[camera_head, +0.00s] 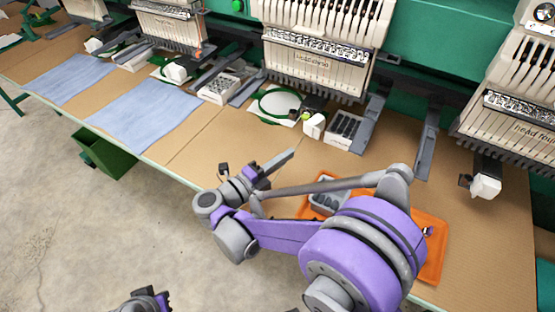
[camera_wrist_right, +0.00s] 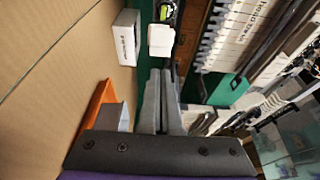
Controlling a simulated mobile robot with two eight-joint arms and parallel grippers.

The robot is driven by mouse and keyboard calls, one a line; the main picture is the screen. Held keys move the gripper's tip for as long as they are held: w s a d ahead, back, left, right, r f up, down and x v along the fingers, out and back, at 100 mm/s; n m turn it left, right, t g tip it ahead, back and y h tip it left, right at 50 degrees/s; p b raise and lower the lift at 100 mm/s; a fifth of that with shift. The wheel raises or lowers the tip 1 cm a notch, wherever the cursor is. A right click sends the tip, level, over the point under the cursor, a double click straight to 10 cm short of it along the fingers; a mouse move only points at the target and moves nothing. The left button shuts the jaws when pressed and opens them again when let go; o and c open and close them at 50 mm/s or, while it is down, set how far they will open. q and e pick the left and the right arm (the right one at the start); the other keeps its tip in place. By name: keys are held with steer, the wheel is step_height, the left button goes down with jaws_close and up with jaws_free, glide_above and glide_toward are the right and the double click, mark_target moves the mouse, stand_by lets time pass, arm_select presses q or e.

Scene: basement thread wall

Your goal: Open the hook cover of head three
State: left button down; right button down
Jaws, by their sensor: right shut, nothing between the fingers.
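Head three (camera_head: 315,66) is the cream needle head at the centre of the head view. Below it a white, block-like hook cover (camera_head: 313,126) sits by a dark hook part with a lime spot. The same cover shows in the right wrist view (camera_wrist_right: 160,41), straight beyond the fingers; I cannot tell whether it is fully closed. My right gripper (camera_head: 290,154) is shut and empty, in front of and below the cover, apart from it. Its grey fingers (camera_wrist_right: 156,78) lie together in the wrist view. Only part of what seems my left gripper (camera_head: 146,301) shows at the bottom edge.
A tray of dark bobbins (camera_head: 345,129) stands right of the cover, and a green hoop (camera_head: 280,103) lies left. An orange tray (camera_head: 433,262) with a grey bin (camera_head: 327,196) lies partly behind my right arm. Grey machine arms (camera_head: 371,120) jut over the table. Blue cloths (camera_head: 146,113) lie left.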

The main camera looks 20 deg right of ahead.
mark_target(318, 135)
steer(key=x, duration=0.9)
steer(key=shift+s, duration=0.15)
steer(key=shift+s+d+n+t, duration=0.2)
steer(key=shift+n+t, duration=0.1)
steer(key=shift+t, duration=0.1)
steer(key=shift+s+d+n+t+y+b, duration=0.1)
steer(key=shift+s+d+n+t+y, duration=0.25)
steer(key=shift+d+t, duration=0.3)
steer(key=shift+s+d+n+t+y+b, duration=0.15)
steer(key=shift+d+n+t+y, duration=0.3)
steer(key=shift+d, duration=0.25)
steer(key=shift+s+d+n+t+y+b, duration=0.1)
steer(key=shift+s+d+n+t+y, duration=0.3)
steer(key=shift+d, duration=0.3)
steer(key=shift+w, duration=0.15)
